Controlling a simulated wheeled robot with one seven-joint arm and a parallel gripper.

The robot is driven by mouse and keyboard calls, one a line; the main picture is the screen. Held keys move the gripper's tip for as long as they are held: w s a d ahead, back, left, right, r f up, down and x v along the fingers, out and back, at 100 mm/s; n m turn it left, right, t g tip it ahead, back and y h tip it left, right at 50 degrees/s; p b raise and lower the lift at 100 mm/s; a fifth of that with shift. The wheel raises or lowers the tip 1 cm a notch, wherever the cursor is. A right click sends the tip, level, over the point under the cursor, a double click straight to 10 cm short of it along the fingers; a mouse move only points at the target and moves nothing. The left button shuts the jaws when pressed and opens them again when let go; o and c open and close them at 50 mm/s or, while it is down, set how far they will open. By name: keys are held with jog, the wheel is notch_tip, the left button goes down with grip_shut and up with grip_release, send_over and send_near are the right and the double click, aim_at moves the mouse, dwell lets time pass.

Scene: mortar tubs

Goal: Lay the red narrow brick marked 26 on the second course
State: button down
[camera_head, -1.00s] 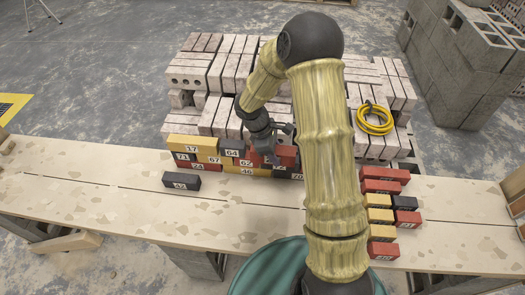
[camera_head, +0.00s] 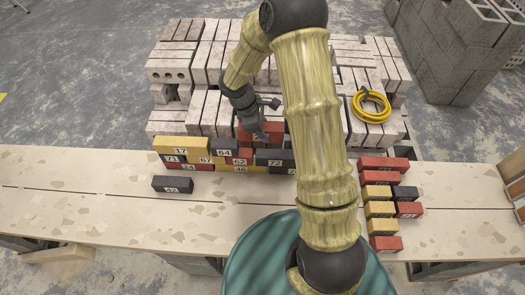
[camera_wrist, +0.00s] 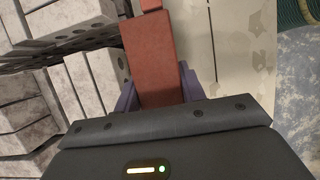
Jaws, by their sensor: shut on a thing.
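A red brick (camera_wrist: 150,60) is held between the purple fingers of my gripper (camera_wrist: 158,88) in the wrist view; I cannot read a number on it. In the head view this red brick (camera_head: 274,131) shows at my gripper (camera_head: 260,137), above or just behind the top of the small brick wall. The wall has a yellow brick 17 (camera_head: 181,145), dark bricks 64 (camera_head: 224,145) and 72 (camera_head: 273,158), red bricks 62 (camera_head: 240,161) and 71 (camera_head: 172,158), and yellow bricks 67 (camera_head: 205,161) and 46 (camera_head: 240,170). My arm hides the wall's right end.
A lone dark brick (camera_head: 172,184) lies on the plank table (camera_head: 100,215) before the wall. Several red, yellow and dark bricks (camera_head: 380,192) stand at right. Behind are stacked pale blocks (camera_head: 172,65) and a yellow hose coil (camera_head: 371,106). The table's left part is clear.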

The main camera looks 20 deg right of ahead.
notch_tip(320, 180, down, 5)
jog(key=shift+f, duration=0.1)
jog(key=shift+w+f, duration=0.15)
jog(key=shift+f, duration=0.3)
jog(key=shift+f, duration=1.85)
jog(key=shift+f, duration=0.1)
jog(key=c, duration=0.8)
grip_release()
jog(key=shift+c, duration=0.2)
